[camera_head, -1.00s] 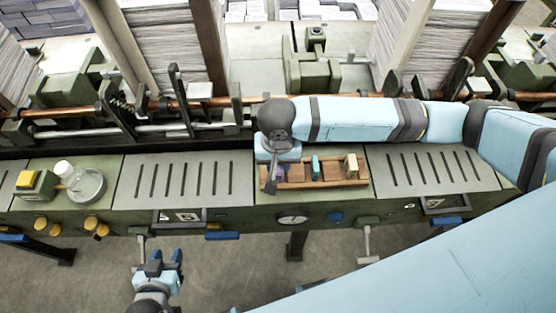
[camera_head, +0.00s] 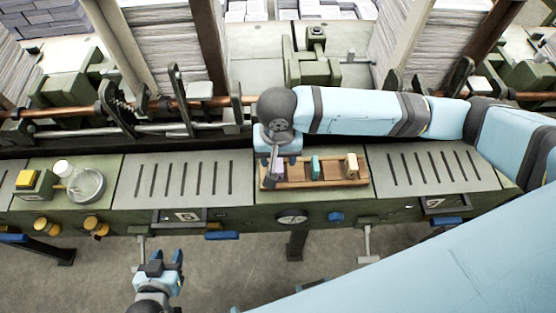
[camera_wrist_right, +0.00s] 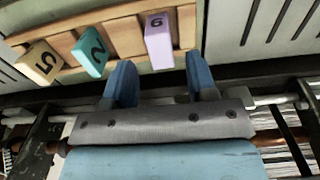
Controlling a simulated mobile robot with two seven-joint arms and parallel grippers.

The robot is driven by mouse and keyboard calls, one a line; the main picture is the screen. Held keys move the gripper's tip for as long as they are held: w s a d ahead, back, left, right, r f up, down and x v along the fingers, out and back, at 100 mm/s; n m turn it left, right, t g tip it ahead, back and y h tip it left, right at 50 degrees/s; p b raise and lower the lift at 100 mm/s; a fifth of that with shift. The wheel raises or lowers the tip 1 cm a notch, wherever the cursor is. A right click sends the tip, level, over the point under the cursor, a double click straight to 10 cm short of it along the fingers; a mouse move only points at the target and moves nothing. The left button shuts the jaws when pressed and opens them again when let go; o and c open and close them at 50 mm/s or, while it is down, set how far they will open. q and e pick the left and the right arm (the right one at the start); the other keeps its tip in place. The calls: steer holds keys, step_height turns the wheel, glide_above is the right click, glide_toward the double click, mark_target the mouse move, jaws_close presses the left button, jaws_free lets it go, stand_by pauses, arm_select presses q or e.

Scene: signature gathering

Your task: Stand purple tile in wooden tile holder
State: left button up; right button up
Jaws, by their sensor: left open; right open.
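The wooden tile holder (camera_head: 333,184) is set in the machine's front ledge and has several slots. The purple tile (camera_wrist_right: 158,38), marked with a 6 or 9, stands in a slot at the holder's left end in the head view, mostly hidden there by my right gripper. My right gripper (camera_wrist_right: 161,82) is open, with its two blue fingers on either side of and just short of the purple tile, apparently not touching it. A teal tile (camera_head: 315,167) marked 2 and a yellow tile (camera_head: 351,166) marked 5 stand in other slots. My left gripper (camera_head: 163,258) is open and empty, below the ledge.
Slotted grey plates (camera_head: 185,180) flank the holder on both sides. A glass dish (camera_head: 86,185) and a yellow button box (camera_head: 30,182) are at the left. A copper-coloured rod (camera_head: 215,101) and upright levers run behind the ledge. Open floor lies in front.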

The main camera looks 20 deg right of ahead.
mark_target(278, 165)
step_height(278, 165, up, 9)
steer(key=shift+r, duration=0.15)
stand_by(0.6)
